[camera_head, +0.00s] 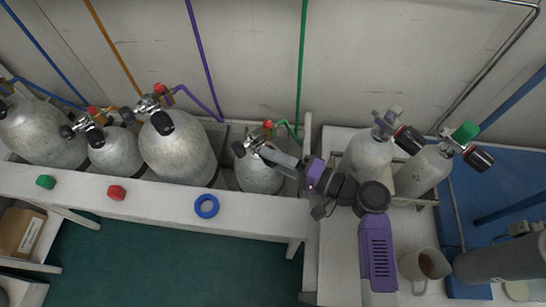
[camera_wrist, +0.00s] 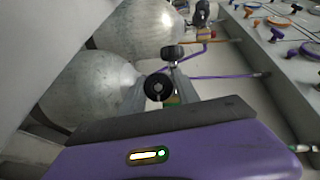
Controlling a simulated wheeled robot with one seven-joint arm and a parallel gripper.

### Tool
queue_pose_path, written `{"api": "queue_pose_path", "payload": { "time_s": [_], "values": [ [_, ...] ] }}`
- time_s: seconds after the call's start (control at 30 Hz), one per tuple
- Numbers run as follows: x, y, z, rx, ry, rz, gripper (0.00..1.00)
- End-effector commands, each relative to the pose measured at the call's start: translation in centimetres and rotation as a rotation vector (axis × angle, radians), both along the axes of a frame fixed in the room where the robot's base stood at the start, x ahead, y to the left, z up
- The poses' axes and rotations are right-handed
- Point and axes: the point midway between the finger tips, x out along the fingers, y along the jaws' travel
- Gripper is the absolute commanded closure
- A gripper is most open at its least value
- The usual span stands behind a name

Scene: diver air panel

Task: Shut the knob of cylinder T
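No letter is readable on any cylinder, so I cannot tell which is cylinder T. My gripper (camera_head: 268,153) reaches left from the purple-trimmed wrist, over a grey cylinder (camera_head: 258,180) with a green hose. Its tip is close to the valve of this cylinder; I cannot tell whether it touches. A black knob (camera_head: 239,149) sits at the valve's left and a red part (camera_head: 268,125) at its back. In the wrist view a round black knob (camera_wrist: 158,87) is just beyond the purple gripper body.
Several grey cylinders, such as the purple-hose one (camera_head: 178,150), stand left in the white rack (camera_head: 150,199). Two more cylinders (camera_head: 368,155) stand right of my wrist. A blue ring (camera_head: 206,206) lies on the rack's front ledge. A mug (camera_head: 424,265) stands on the right bench.

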Motion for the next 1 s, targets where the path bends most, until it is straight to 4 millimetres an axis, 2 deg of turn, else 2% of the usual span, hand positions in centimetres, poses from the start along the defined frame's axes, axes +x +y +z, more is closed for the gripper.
{"api": "queue_pose_path", "payload": {
  "time_s": [0.03, 0.1, 0.47, 0.57, 0.9, 1.0],
  "values": [
    [-0.1, 0.1, -0.1, 0.0, 0.002, 0.002, 0.55],
    [-0.1, 0.1, -0.1, 0.0, 0.002, 0.001, 0.41],
    [-0.1, -0.2, 0.0, -0.001, 0.0, -0.001, 0.41],
    [-0.4, -1.1, 0.1, 0.0, 0.001, -0.003, 0.41],
    [-2.6, -5.9, 0.5, -0.001, 0.001, -0.003, 0.41],
    [-3.0, -6.7, 0.6, -0.001, 0.002, -0.001, 0.41]
  ]
}}
